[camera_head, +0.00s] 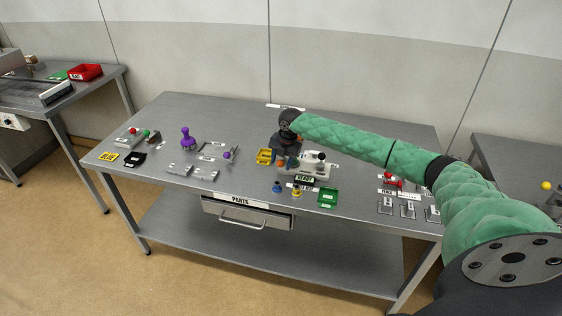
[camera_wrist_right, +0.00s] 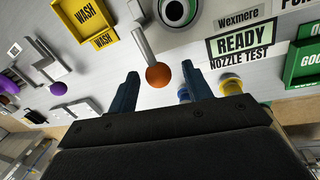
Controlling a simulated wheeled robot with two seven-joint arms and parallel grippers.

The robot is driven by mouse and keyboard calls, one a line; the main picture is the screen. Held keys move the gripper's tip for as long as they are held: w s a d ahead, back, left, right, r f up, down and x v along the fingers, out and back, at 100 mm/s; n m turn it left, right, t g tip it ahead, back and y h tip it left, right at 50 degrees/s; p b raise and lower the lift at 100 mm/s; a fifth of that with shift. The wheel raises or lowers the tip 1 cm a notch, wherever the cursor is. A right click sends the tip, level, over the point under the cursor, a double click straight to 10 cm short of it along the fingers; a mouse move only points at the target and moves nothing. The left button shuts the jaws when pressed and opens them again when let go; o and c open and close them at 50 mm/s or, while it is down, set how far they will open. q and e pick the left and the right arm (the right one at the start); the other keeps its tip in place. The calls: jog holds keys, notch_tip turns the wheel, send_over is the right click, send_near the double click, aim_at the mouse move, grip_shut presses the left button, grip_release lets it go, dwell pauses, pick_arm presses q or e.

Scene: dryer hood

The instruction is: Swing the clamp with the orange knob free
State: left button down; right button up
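In the wrist view the orange knob (camera_wrist_right: 158,75) is a ball on the end of a grey clamp arm (camera_wrist_right: 145,38). In the head view my right gripper (camera_head: 284,153) is over the middle of the table, largely hiding the knob. My left gripper is not in view.
A yellow WASH bin (camera_wrist_right: 88,22) and a green GOOD bin (camera_wrist_right: 303,62) flank the clamp, with a READY sign (camera_wrist_right: 240,43) between. Blue and yellow pieces (camera_wrist_right: 229,84) stand close by the right fingertip. Purple-knobbed fixtures (camera_head: 189,142) stand further left on the grey table (camera_head: 190,108).

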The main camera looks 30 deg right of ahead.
jog(key=shift+r, duration=0.35)
jog(key=shift+s+r+b, duration=0.15)
jog(key=shift+r+b, duration=0.3)
jog(key=shift+b, duration=0.05)
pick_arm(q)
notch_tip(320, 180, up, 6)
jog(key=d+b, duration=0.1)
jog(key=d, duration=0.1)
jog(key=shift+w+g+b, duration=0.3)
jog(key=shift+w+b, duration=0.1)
pick_arm(e)
notch_tip(320, 180, up, 6)
jog(key=shift+s+d, duration=0.4)
jog(key=shift+s, duration=0.05)
